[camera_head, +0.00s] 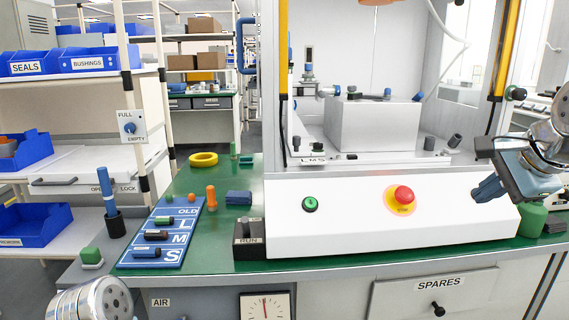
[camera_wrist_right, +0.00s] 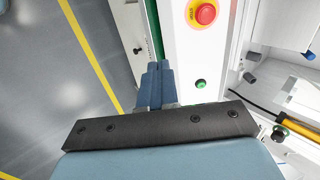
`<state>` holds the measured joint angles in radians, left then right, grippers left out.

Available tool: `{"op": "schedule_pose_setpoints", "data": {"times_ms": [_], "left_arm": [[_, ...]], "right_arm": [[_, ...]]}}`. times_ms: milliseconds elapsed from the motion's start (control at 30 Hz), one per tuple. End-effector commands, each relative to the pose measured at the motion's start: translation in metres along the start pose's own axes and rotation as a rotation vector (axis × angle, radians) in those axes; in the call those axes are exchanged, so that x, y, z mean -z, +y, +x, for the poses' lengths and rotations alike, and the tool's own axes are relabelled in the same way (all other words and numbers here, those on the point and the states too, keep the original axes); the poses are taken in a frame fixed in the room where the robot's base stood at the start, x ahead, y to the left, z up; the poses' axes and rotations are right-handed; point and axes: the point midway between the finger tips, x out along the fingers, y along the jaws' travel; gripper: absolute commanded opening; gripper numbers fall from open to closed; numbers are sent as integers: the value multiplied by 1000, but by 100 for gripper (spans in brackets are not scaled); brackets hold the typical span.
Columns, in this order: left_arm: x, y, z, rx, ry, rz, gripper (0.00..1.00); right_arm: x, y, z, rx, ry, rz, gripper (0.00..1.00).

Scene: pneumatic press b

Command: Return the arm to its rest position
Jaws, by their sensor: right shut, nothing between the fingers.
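My right gripper (camera_head: 480,192) hangs at the right end of the press's white front panel (camera_head: 350,225). Its blue fingers are together and empty. In the right wrist view the shut fingers (camera_wrist_right: 156,72) are seen from above, with the panel beside them. The red emergency button (camera_head: 404,194) on its yellow disc and the green button (camera_head: 310,204) are on the panel, left of the gripper and apart from it. Of my left arm only a rounded grey link shows at the bottom left, and its gripper is out of view.
The press enclosure (camera_head: 385,125) stands behind the panel. A blue L/M/S board (camera_head: 128,258) with small cylinders lies on the green bench (camera_head: 300,268) at left. A yellow ring (camera_head: 204,159) lies behind. Shelves with blue bins (camera_head: 30,226) stand far left. A green block (camera_head: 532,219) is near the gripper.

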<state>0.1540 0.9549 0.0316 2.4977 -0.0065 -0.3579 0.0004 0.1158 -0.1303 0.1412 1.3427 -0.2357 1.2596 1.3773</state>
Motion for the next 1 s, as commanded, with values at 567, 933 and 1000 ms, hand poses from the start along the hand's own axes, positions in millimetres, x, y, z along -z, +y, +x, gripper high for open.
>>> {"op": "schedule_pose_setpoints", "data": {"times_ms": [567, 933, 1000], "left_arm": [[1, 0, 0, 0, 3, 0, 43], [1, 0, 0, 0, 3, 0, 43], [1, 0, 0, 0, 3, 0, 43]], "right_arm": [[-32, 12, 143, -77, -98, -233, 0], [-118, 136, 354, -170, -314, -602, 0], [-142, 181, 389, -183, -368, -683, 0]]}}
